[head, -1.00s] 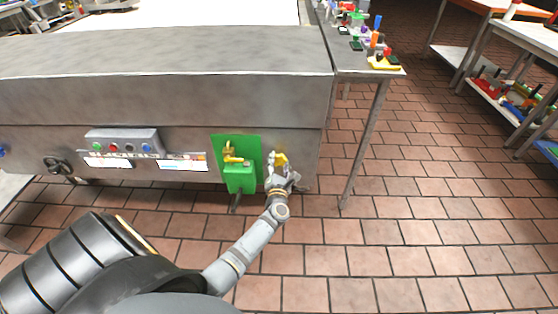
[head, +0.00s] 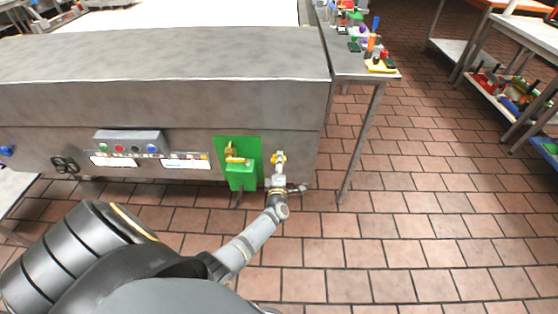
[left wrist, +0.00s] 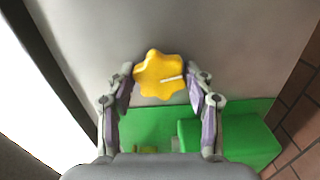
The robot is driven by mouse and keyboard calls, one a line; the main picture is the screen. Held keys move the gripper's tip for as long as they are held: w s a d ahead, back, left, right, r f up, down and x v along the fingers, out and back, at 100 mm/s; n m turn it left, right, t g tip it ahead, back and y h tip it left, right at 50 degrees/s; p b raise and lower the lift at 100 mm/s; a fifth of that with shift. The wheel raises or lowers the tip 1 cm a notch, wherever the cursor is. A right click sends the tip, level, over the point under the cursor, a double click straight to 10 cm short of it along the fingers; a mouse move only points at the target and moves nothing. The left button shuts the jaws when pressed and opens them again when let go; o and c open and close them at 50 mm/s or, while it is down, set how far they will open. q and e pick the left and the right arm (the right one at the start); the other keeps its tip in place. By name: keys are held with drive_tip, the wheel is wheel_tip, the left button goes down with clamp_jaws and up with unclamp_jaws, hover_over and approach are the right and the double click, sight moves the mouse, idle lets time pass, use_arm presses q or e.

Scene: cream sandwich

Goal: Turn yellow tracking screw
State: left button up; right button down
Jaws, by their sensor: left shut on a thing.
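The yellow tracking screw (left wrist: 160,75) is a lobed yellow knob with a pale line on its face, on the grey metal side of the machine. In the head view the screw (head: 279,156) is just right of the green panel, partly covered by my gripper. My left gripper (left wrist: 162,80) has its fingers on opposite sides of the knob and is shut on it. In the head view the left gripper (head: 279,163) reaches up to the screw from below. My right gripper is not in view.
A green panel with a green box (head: 241,176) and brass fitting (head: 231,148) is close left of the screw. A control box (head: 129,142) with buttons and a black handwheel (head: 65,165) are further left. A table (head: 352,66) with coloured items stands right. Tiled floor is clear.

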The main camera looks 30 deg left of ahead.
use_arm(q)
drive_tip(key=m+p, duration=0.2)
drive_tip(key=m, duration=0.5)
drive_tip(key=m+p, duration=0.2)
drive_tip(key=m, duration=0.5)
drive_tip(key=shift+s+f, duration=0.1)
drive_tip(key=shift+f, duration=0.1)
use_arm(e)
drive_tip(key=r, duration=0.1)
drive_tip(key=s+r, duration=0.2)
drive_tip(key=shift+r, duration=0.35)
use_arm(q)
drive_tip(key=o, duration=1.2)
